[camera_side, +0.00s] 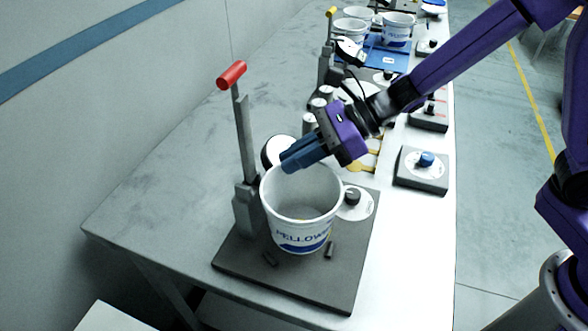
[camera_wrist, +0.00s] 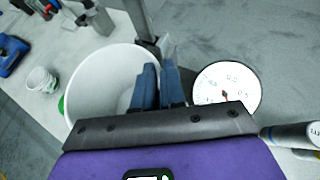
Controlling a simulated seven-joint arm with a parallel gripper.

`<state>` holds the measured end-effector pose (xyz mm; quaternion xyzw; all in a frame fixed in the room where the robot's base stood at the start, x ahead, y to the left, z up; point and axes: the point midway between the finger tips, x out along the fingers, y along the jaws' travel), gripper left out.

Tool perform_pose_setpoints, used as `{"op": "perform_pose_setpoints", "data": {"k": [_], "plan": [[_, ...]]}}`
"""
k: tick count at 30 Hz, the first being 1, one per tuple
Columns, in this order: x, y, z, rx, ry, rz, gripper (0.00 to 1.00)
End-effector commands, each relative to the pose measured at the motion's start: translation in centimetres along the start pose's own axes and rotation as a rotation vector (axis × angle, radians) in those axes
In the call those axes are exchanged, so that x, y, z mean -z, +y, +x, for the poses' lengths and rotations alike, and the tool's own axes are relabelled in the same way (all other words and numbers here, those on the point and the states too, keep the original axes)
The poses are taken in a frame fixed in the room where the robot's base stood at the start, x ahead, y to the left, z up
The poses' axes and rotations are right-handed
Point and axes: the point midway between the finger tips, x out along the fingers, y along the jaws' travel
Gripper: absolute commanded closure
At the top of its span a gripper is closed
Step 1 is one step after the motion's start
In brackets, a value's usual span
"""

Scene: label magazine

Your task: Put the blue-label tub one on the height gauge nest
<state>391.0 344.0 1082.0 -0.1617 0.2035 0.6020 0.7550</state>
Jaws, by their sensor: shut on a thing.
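In the wrist view the fingers (camera_wrist: 160,85) straddle the right side of the tub's rim (camera_wrist: 85,85). A white round dial (camera_wrist: 227,88) stands beside them.
The red-handled lever (camera_side: 232,75) rises close to the tub's left. A black knob (camera_side: 352,195) is at its right. A blue-knob box (camera_side: 425,160) sits near the table's right edge. More tubs (camera_side: 397,28) stand on a blue mat (camera_side: 385,60) farther back. The table's left is clear.

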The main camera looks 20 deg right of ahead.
Motion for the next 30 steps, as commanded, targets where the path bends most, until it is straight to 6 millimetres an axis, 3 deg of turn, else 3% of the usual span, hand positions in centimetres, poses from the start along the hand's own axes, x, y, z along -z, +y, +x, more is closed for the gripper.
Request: {"op": "perform_pose_setpoints", "data": {"k": [5, 12, 19, 22, 30], "plan": [[0.6, -0.4, 1.0, 0.000, 0.001, 0.003, 1.00], [2.9, -0.4, 2.3, 0.000, 0.002, 0.003, 1.00], [3.0, -0.4, 2.3, 0.001, -0.001, 0.001, 1.00], [3.0, -0.4, 2.3, 0.001, 0.000, 0.001, 0.64], [3.0, -0.4, 2.3, 0.001, 0.000, 0.001, 0.64]]}}
